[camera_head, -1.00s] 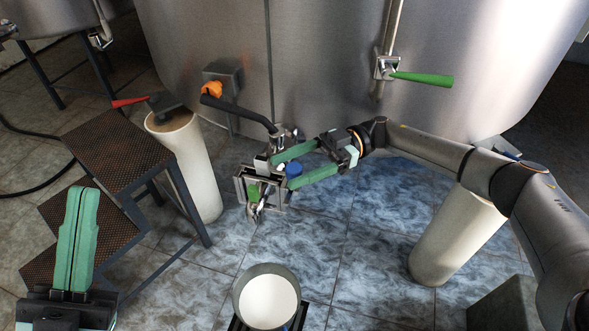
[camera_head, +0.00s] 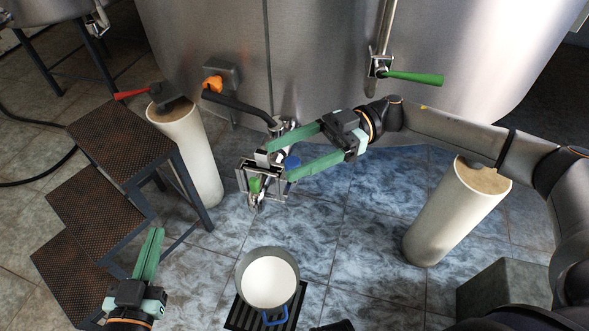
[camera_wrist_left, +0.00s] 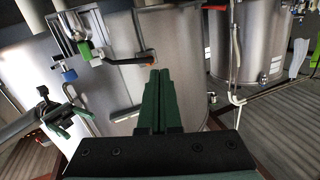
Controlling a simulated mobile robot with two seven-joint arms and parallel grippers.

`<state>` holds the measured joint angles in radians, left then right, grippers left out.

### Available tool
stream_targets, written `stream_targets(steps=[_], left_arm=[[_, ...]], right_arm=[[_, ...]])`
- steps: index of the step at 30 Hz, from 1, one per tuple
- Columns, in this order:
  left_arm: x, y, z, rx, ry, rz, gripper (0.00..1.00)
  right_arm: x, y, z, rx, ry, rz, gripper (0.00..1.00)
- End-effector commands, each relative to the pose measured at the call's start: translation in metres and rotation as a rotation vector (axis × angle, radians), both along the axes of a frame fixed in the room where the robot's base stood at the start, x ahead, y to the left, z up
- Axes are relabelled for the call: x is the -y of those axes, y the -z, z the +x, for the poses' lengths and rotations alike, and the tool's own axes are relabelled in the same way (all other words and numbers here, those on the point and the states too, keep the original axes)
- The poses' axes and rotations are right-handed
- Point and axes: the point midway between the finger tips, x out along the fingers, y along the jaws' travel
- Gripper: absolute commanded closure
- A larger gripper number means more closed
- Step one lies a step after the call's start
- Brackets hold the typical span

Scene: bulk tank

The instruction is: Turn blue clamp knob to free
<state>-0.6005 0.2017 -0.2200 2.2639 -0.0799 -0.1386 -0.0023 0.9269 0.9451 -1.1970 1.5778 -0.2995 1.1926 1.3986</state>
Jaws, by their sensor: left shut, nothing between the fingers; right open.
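The blue clamp knob (camera_head: 292,162) is on the metal clamp fixture (camera_head: 246,178) at the tank's outlet, in the middle of the head view. It also shows in the left wrist view (camera_wrist_left: 69,76). My right gripper (camera_head: 278,161) is open, its two green fingers spread on either side of the knob. I cannot tell whether either finger touches it. My left gripper (camera_head: 155,234) is shut and empty at the lower left, well apart from the clamp. Its closed fingers also show in the left wrist view (camera_wrist_left: 158,78).
A pot of white liquid (camera_head: 268,282) stands on a dark grate below the clamp. A stepped stand (camera_head: 118,150) is at the left. A green-handled valve (camera_head: 412,77) is on the tank at upper right. A black handle with an orange end (camera_head: 213,84) reaches toward the clamp.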

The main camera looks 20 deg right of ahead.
Motion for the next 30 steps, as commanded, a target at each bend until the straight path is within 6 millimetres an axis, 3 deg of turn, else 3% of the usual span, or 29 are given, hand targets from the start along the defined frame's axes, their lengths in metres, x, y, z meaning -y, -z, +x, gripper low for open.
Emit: stream_targets(steps=[9,15,21,30], left_arm=[[-0.001,0.074,-0.023,-0.318,-0.025,0.001,1.00],[0.000,0.107,-0.042,-0.465,-0.032,0.002,1.00],[0.000,0.122,-0.052,-0.532,-0.034,0.002,1.00],[0.000,0.124,-0.053,-0.541,-0.035,0.002,1.00]], right_arm=[[-0.011,-0.021,-0.041,-0.001,0.000,-0.001,0.29],[-0.017,-0.029,-0.061,0.000,0.001,-0.001,0.29],[-0.020,-0.033,-0.070,0.000,0.001,-0.001,0.29],[-0.020,-0.033,-0.072,0.001,0.001,-0.001,0.29]])
